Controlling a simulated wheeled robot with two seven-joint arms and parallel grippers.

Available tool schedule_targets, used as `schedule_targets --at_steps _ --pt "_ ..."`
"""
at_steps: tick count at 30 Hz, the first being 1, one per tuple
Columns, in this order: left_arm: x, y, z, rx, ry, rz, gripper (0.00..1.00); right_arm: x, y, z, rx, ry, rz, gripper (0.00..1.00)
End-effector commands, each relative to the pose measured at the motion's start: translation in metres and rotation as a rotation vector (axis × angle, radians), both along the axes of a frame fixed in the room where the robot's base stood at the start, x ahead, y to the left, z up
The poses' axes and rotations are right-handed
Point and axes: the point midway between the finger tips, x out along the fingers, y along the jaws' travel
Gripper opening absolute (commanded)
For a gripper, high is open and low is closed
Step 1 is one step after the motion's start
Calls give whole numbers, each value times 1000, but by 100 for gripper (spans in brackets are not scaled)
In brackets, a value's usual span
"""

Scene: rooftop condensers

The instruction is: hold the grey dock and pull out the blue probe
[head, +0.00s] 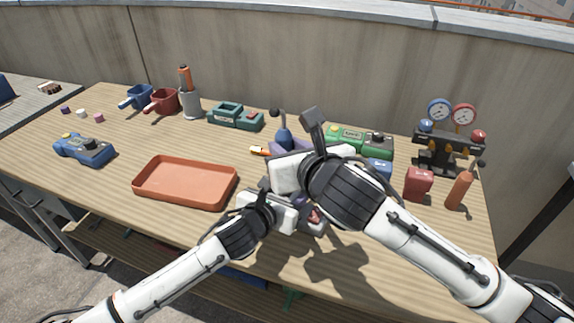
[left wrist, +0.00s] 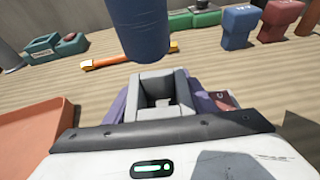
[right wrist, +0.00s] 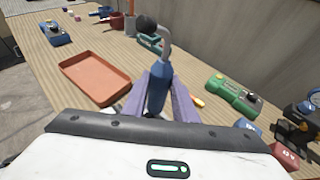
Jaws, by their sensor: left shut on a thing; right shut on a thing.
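The blue probe (right wrist: 157,90) has a grey bent neck and a dark round knob on top. My right gripper (right wrist: 168,98) is shut on it, with purple fingers on both sides. In the head view the probe (head: 285,137) stands upright beyond my right wrist. The grey dock (left wrist: 160,112) shows in the left wrist view with its square socket facing up. My left gripper (left wrist: 163,103) is shut on it. The probe's lower end (left wrist: 142,40) is above and beyond the socket, apart from it. My right wrist hides most of the dock in the head view.
An orange tray (head: 186,182) lies left of my grippers. Green devices (head: 345,140), blue and red blocks (head: 418,183), a gauge manifold (head: 447,148) and a red bottle (head: 459,190) stand to the right. The front left tabletop is clear.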

Motion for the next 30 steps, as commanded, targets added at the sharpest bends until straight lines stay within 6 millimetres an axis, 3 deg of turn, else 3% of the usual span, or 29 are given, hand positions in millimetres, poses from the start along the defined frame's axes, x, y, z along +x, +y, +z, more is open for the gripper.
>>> schedule_targets --at_steps 3,11,12,15,21,25,30 --pt "0 0 0 0 1 0 20 0 0 10 1 -3 0 0" --pt "0 0 0 0 1 0 20 0 0 12 2 -2 0 0" --pt "0 0 0 0 1 0 55 0 0 12 2 -2 0 0" --pt "0 0 0 0 1 0 72 0 0 12 2 -2 0 0" --pt "0 0 0 0 1 0 72 0 0 12 2 -1 1 0" --pt "0 0 0 0 0 0 89 0 0 12 2 -1 1 0" --pt "0 0 0 0 0 0 89 0 0 12 2 -1 1 0"
